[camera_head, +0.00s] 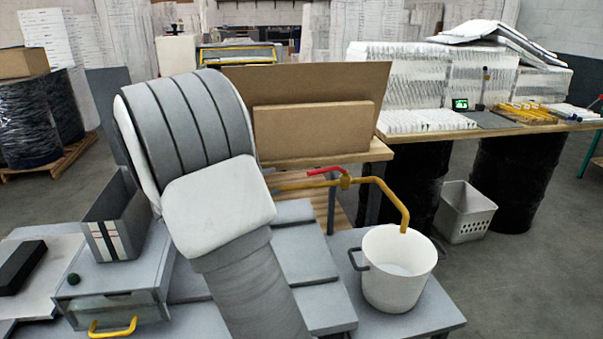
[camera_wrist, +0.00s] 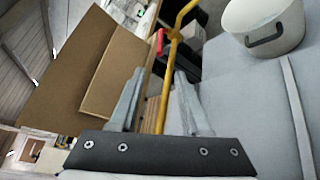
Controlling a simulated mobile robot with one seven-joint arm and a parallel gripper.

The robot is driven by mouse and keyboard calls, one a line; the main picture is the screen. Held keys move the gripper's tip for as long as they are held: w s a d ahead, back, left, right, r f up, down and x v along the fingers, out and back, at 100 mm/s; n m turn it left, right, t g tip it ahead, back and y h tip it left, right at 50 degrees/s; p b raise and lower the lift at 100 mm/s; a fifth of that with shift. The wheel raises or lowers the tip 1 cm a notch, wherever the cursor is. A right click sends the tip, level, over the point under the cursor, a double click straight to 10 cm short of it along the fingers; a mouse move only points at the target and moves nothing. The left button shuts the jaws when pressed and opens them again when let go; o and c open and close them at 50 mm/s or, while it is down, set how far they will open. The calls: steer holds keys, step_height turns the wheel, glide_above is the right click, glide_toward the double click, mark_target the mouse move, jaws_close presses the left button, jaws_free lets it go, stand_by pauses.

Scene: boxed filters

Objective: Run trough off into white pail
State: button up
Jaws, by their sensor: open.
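The white pail (camera_head: 388,291) stands upright on a grey surface, its dark handle facing left. It also shows in the wrist view (camera_wrist: 285,38). A yellow pipe (camera_head: 390,199) bends down with its end over the pail's mouth. Its valve (camera_head: 345,182) carries a red lever (camera_head: 325,171), pointing left roughly along the pipe. The red lever also shows in the wrist view (camera_wrist: 160,42). My gripper (camera_wrist: 160,72) is open; the pipe shows between its fingers, with no clear contact. My arm hides the pipe's left end, and I cannot make out the trough.
Brown boards (camera_head: 312,128) stand behind the pipe. A grey open bin (camera_head: 115,240) sits on a drawer box with a yellow handle (camera_head: 113,328) at left. A white basket (camera_head: 465,212) stands on the floor behind the pail. Open floor lies at right.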

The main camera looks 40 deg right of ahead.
mark_target(313, 173)
steer(key=x, duration=1.7)
steer(key=shift+d, duration=0.2)
jaws_close()
stand_by(0.7)
